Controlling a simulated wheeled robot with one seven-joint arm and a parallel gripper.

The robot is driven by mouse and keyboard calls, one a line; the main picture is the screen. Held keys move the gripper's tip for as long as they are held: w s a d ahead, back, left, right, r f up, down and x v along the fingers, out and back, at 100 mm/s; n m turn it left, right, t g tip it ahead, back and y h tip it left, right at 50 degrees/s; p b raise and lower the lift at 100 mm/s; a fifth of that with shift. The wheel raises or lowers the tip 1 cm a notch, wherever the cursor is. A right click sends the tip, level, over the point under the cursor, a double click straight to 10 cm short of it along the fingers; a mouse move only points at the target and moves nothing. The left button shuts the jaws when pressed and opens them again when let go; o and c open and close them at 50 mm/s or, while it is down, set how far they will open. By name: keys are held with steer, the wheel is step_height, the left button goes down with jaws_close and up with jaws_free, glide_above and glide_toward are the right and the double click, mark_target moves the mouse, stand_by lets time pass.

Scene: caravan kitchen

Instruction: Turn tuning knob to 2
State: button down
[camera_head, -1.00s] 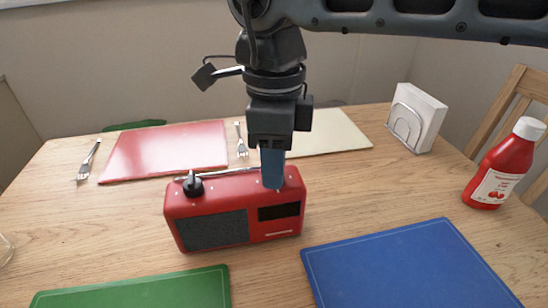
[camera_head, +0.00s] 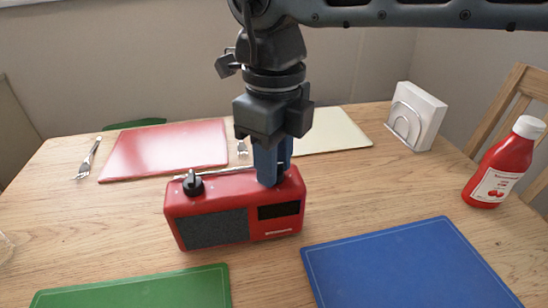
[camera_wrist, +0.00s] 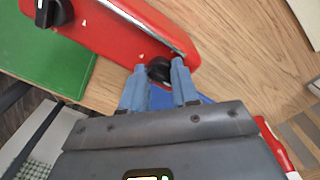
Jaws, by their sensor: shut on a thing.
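A red radio (camera_head: 235,209) stands upright on the wooden table, with a speaker grille and a dark display on its front. A black knob (camera_head: 193,184) is on the left of its top and also shows in the wrist view (camera_wrist: 52,12). My gripper (camera_head: 272,182) points down at the right end of the radio's top. In the wrist view my gripper (camera_wrist: 160,80) has its two blue fingers on either side of a second black knob (camera_wrist: 159,68), shut on it. In the head view the fingers mostly hide this knob. Which knob is the tuning knob, and its setting, cannot be read.
A blue mat (camera_head: 405,268) lies front right and a green mat (camera_head: 140,290) front left. Behind are a red mat (camera_head: 165,149) and a cream mat (camera_head: 335,131). A ketchup bottle (camera_head: 503,165) and a napkin holder (camera_head: 414,118) stand right. A silver antenna (camera_wrist: 150,28) lies along the radio's top.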

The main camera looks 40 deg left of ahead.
steer(key=c, duration=0.8)
jaws_free()
step_height(320, 180, up, 8)
steer(key=shift+f+p, duration=0.1)
steer(key=shift+p, duration=0.4)
steer(key=shift+s, duration=0.1)
